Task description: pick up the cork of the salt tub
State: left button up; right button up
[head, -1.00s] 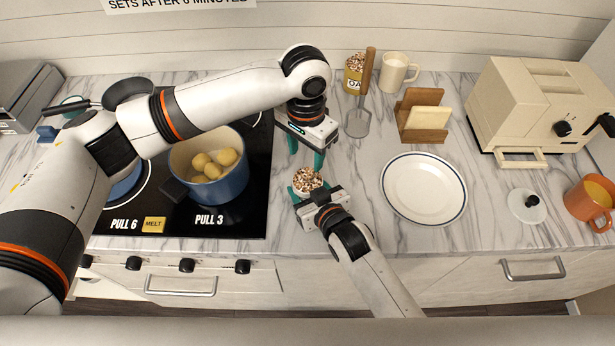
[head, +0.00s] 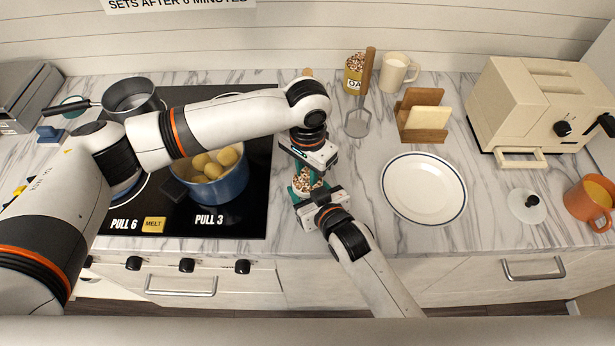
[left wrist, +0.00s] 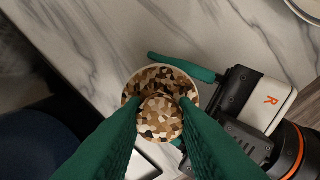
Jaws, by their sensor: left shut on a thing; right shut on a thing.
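The salt tub (head: 309,184) stands on the marble counter just right of the cooktop, mostly hidden by my grippers in the head view. In the left wrist view I look down on the tub's pale rim (left wrist: 165,68), with the speckled brown cork (left wrist: 160,118) at its top. My left gripper (left wrist: 160,112) points down over the tub and is shut on the cork, one green finger on each side. My right gripper (head: 305,190) reaches in from the front and is shut on the tub, its fingers around the wall. Whether the cork is still seated is unclear.
A blue pot (head: 222,182) of potatoes sits on the cooktop to the left, under my left arm. A white plate (head: 424,190) lies to the right. A labelled tub (head: 354,76), a mug (head: 394,72) and a wooden rack (head: 422,120) stand behind.

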aim_at(308, 172)
pick_arm(q)
jog(key=shift+r, duration=0.1)
notch_tip(308, 172, up, 10)
dwell(0.5)
pick_arm(e)
jog(key=o, duration=1.1)
jog(key=shift+s, duration=0.1)
jog(key=v, duration=1.1)
jog(key=shift+s+d+r, duration=0.15)
jog(key=shift+s+d, duration=0.1)
jog(key=shift+s, duration=0.05)
